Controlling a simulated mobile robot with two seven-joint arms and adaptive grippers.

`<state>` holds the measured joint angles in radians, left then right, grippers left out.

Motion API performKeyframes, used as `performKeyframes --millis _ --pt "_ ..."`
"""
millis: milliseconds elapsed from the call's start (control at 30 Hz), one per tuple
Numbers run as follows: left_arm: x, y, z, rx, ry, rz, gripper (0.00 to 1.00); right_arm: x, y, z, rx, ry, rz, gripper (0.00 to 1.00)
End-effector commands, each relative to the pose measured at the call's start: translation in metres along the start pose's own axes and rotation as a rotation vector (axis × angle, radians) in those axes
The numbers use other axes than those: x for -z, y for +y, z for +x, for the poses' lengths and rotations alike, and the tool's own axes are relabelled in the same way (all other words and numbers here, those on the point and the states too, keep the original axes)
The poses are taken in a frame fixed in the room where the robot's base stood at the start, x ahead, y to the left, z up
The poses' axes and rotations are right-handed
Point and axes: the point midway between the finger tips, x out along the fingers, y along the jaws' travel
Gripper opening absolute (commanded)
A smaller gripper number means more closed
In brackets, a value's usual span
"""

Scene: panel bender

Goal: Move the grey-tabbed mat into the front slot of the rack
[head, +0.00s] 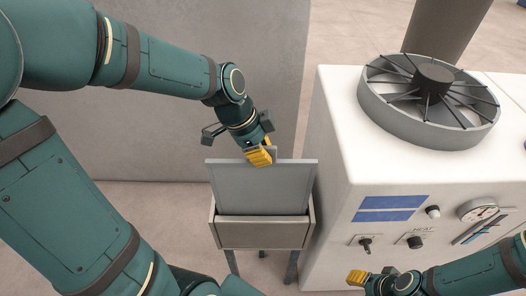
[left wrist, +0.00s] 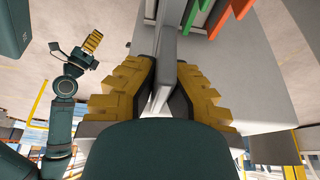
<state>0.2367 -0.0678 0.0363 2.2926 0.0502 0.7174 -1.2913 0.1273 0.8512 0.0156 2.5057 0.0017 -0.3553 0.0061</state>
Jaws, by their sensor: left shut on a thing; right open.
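The grey mat (head: 262,190) stands upright in the rack (head: 262,234), and its lower part is hidden behind the rack's front wall. My left gripper (head: 259,156) is at the mat's top edge and shut on it. In the left wrist view the grey mat (left wrist: 168,45) runs between the yellow fingers (left wrist: 164,84). I cannot tell for sure which slot it stands in. My right gripper (head: 358,277) is open and empty at the lower right, apart from the rack; it also shows in the left wrist view (left wrist: 92,42).
A green tab (left wrist: 195,14) and an orange tab (left wrist: 222,18) show beside the held mat in the left wrist view. A white machine (head: 335,170) with a round fan (head: 430,100) and control knobs stands right of the rack. A grey wall panel (head: 200,130) is behind.

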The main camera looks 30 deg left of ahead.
Motion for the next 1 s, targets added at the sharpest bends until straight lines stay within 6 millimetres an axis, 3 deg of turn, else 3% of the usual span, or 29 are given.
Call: performKeyframes --millis 1000 --pt "-0.013 0.000 0.031 0.000 0.000 0.000 0.00 -0.005 0.011 0.028 0.001 -0.009 -0.005 0.47"
